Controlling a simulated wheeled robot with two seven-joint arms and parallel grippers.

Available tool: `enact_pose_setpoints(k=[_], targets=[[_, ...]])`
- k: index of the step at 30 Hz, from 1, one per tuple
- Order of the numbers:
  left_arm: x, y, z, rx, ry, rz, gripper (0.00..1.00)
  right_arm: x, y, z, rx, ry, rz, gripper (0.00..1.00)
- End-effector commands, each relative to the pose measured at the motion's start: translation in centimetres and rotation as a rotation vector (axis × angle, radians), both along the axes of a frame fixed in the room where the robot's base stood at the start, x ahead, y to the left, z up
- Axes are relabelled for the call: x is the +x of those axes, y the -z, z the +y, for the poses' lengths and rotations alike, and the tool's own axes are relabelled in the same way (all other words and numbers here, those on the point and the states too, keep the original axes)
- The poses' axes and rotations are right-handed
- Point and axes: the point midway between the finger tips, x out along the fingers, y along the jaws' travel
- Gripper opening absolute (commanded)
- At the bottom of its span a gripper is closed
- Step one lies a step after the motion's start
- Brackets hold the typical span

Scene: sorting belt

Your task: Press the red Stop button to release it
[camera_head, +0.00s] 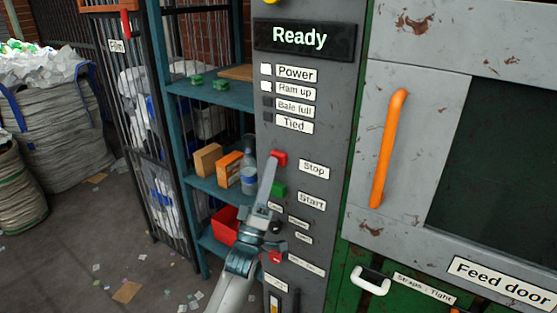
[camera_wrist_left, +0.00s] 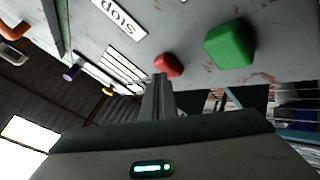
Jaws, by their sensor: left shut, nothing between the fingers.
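The red Stop button (camera_head: 279,157) is on the grey control panel (camera_head: 340,140), left of its "Stop" label (camera_head: 314,169). In the left wrist view the red button (camera_wrist_left: 167,65) sits beside the larger green button (camera_wrist_left: 230,44). My left gripper (camera_head: 270,162) is shut and empty, its fingertips right at the red button. In the left wrist view the fingertips (camera_wrist_left: 160,76) overlap the button's lower edge; I cannot tell whether they touch it. The display (camera_head: 303,37) reads "Ready". My right gripper is not in view.
The green Start button (camera_head: 279,188) is just below the red one, close to my gripper. Another red control (camera_head: 275,257) is lower on the panel. An orange handle (camera_head: 389,148) is on the door at right. Shelves with boxes (camera_head: 208,160) stand left.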

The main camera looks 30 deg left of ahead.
Motion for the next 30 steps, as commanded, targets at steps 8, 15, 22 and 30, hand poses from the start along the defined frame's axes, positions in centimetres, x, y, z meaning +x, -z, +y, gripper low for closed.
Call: enact_pose_setpoints(k=[8, 15, 22, 30], targets=[[-0.8, -0.1, 0.0, 0.001, 0.001, 0.001, 0.00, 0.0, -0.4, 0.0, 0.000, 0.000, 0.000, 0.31], [-1.9, 0.0, 0.1, 0.000, 0.000, 0.001, 0.00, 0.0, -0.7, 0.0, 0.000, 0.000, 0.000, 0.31], [-2.2, 0.0, 0.1, 0.000, 0.000, 0.000, 0.00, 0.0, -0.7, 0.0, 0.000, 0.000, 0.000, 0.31], [-2.3, 0.0, 0.2, 0.000, 0.000, 0.000, 0.00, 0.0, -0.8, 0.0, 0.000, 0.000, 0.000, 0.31]])
